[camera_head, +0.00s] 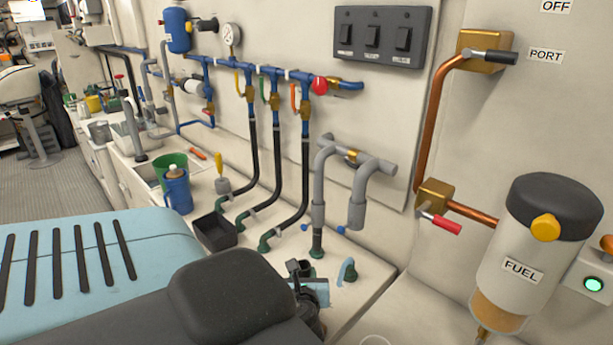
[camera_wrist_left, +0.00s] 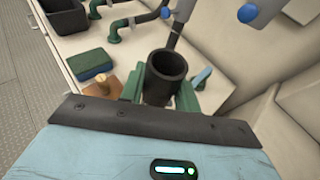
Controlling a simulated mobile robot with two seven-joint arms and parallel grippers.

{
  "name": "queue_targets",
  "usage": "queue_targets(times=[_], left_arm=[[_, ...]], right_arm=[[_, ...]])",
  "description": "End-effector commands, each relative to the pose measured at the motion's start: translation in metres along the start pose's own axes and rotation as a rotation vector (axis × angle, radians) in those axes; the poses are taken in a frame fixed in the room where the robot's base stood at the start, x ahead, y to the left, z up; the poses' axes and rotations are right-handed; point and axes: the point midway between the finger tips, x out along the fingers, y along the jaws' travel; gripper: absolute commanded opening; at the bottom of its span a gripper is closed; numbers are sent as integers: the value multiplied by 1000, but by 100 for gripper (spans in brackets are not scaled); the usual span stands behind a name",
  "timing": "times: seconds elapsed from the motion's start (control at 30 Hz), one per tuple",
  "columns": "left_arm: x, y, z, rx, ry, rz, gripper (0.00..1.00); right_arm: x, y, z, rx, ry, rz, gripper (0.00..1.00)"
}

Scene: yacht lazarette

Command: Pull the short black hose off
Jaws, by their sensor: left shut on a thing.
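My left gripper (camera_head: 312,291) is low at the front of the white ledge, largely hidden behind my dark arm in the head view. In the left wrist view its green fingers (camera_wrist_left: 160,98) are shut on a short black hose (camera_wrist_left: 165,84), one on each side. The hose's round open end faces the wrist camera. Its far end is hidden, so I cannot tell whether it sits on a fitting. My right gripper is not in view.
Grey pipes (camera_head: 357,165) with blue-handled clamps hang close behind the gripper. Several long black hoses (camera_head: 305,165) run down to green fittings at left. A black tray (camera_head: 215,231) is on the ledge. A green-blue sponge (camera_wrist_left: 90,65) lies nearby. The fuel filter (camera_head: 535,245) stands at right.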

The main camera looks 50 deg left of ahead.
Motion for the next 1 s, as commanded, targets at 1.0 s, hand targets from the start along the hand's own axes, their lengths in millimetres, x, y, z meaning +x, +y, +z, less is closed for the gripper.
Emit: queue_targets(times=[1.0], left_arm=[[-29, 31, -10, 0, -1, 0, 0]], right_arm=[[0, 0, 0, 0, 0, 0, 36]])
